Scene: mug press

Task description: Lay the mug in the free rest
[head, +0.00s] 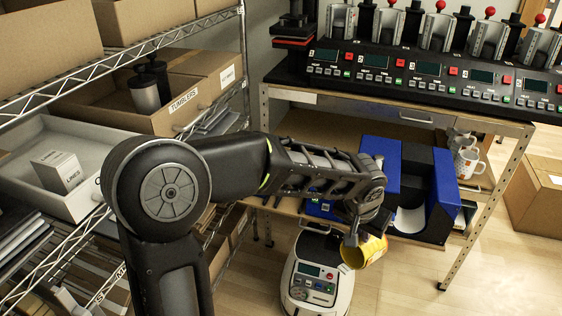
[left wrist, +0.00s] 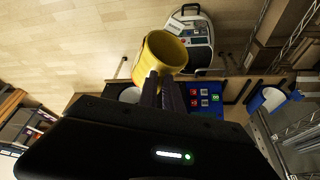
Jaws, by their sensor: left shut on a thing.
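My left gripper (head: 353,232) is shut on a yellow mug (head: 368,253) and holds it in the air, tilted, over the front edge of the low bench shelf. In the left wrist view the fingers (left wrist: 160,88) meet at the mug (left wrist: 165,50), which hangs clear of other things. A blue and black device (head: 443,187) with a pale curved surface (head: 408,219) stands just right of the gripper in the head view. My forearm hides its left part. I cannot tell for certain which part is the free rest. My right gripper is out of view.
A white machine with a control panel (head: 317,275) stands on the floor below the mug. Patterned mugs (head: 467,160) stand right of the blue device. A row of presses (head: 430,70) fills the bench top above. A wire rack with boxes (head: 170,115) is at left.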

